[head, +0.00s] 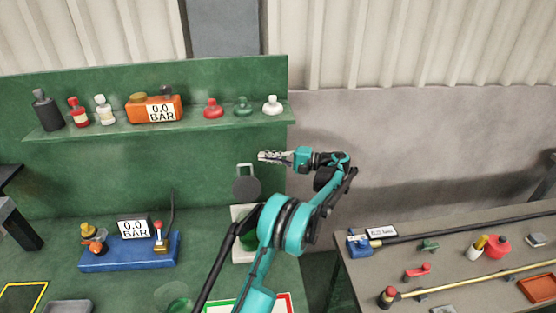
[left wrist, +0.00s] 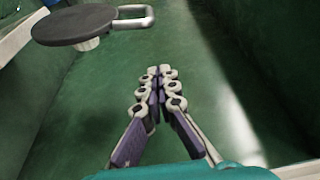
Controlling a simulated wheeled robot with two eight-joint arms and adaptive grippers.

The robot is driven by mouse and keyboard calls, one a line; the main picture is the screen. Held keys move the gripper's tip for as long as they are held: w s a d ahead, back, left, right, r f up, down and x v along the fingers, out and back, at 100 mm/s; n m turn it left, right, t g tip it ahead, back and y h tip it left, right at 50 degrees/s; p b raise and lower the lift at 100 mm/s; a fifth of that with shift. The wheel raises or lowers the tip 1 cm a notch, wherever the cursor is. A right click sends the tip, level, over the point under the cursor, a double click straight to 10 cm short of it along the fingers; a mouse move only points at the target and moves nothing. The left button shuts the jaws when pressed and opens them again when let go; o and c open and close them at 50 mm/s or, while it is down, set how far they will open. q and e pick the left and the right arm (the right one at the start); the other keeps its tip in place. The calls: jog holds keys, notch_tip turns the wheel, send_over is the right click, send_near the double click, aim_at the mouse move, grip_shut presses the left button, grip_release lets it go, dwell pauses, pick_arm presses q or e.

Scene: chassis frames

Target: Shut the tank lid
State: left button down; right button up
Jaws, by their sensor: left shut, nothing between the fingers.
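The tank lid is a dark round disc (head: 246,188) with a pale loop handle (head: 244,170) at its top. It stands raised, its round face toward the head camera, above a pale tank (head: 238,214) on the green bench. My arm hides much of the tank. In the left wrist view the lid (left wrist: 75,25) is at the upper left, its handle (left wrist: 148,16) pointing right. My left gripper (head: 261,157) is shut and empty, right of and slightly above the handle, apart from it. Its closed fingers (left wrist: 155,72) also show in the left wrist view. My right gripper is not in view.
A green shelf (head: 215,130) with bottles and an orange gauge box (head: 155,109) runs behind. A blue gauge unit (head: 130,252) stands left of the tank. A grey table (head: 470,235) with rods and small parts is at the right.

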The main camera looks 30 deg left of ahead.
pick_arm(q)
jog(key=shift+s+a+r+b, duration=0.1)
jog(key=shift+s+a+b, duration=0.1)
jog(key=shift+s, duration=0.5)
jog(key=shift+s+a+f+b, duration=0.1)
jog(key=shift+s+b, duration=0.05)
jog(key=shift+s, duration=0.6)
jog(key=shift+s+a+r+b, duration=0.1)
jog(key=shift+s+b, duration=0.1)
jog(key=shift+s, duration=0.5)
